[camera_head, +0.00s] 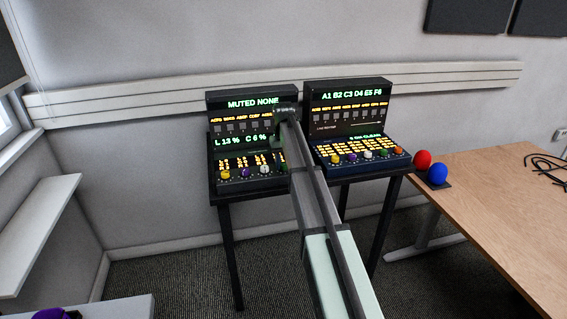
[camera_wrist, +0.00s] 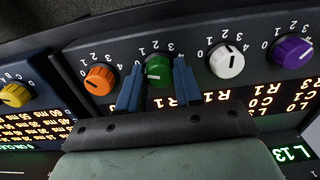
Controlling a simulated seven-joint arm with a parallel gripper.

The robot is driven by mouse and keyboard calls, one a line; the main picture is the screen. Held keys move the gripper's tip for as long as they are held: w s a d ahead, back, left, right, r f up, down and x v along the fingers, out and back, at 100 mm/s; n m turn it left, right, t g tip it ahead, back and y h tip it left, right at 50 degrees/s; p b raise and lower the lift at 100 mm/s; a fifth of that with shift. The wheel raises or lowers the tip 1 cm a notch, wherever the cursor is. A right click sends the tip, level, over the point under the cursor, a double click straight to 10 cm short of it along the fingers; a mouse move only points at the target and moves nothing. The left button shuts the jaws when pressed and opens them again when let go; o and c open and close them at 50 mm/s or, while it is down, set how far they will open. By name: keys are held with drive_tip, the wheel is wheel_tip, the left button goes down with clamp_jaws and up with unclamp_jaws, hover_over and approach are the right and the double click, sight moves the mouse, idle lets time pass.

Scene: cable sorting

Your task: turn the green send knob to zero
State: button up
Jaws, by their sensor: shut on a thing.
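The green knob (camera_wrist: 158,69) sits on the dark panel in the wrist view, between a white knob and an orange knob. A pale pointer line shows on its face, near the printed 1, though the picture is upside down. My gripper (camera_wrist: 157,75) has its two blue fingers on either side of this knob and is shut on it.
White (camera_wrist: 227,61), purple (camera_wrist: 291,52) and orange (camera_wrist: 100,79) knobs flank the gripped one closely. A right console (camera_head: 346,97) stands close beside the left one. A wooden desk (camera_head: 490,200) with red (camera_head: 423,159) and blue (camera_head: 438,174) balls near it is at right.

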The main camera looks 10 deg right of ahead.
sight(284, 164)
idle(0.3)
drive_tip(key=o, duration=1)
drive_tip(key=shift+o, duration=0.2)
drive_tip(key=shift+r, duration=0.1)
wheel_tip(284, 164, up, 14)
drive_tip(key=shift+f, duration=0.2)
